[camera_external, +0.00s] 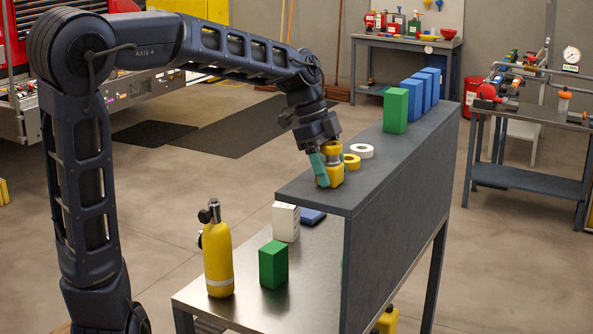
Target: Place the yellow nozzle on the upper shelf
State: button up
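The yellow nozzle (335,176) is at the near left end of the dark upper shelf (335,197), with a grey band around its middle. It looks upright, its bottom at the shelf surface; I cannot tell whether it bears its full weight there. My gripper (319,168) reaches down to it from the upper left. A teal finger lies against or just in front of the nozzle's left side. The other finger is hidden, so I cannot tell whether the grip is closed.
A yellow ring (352,161) and a white ring (362,151) lie just behind the nozzle. A green block (395,110) and blue blocks (412,97) stand farther back. Below, the metal table (240,312) holds a yellow cylinder (218,262), a green box (273,264) and a white box (286,222).

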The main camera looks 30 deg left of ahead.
jog(key=v, duration=1.2)
jog(key=s+a+f+n+t+y, duration=0.2)
jog(key=s+a+f+n, duration=0.6)
jog(key=s+a+n, duration=0.1)
jog(key=s+a+f+n+t+y, duration=0.2)
jog(key=s+a+f+n, duration=0.6)
jog(key=s, duration=0.4)
jog(key=shift+a+f+n+t, duration=0.3)
jog(key=shift+a+n, duration=0.2)
jog(key=shift+a, duration=0.3)
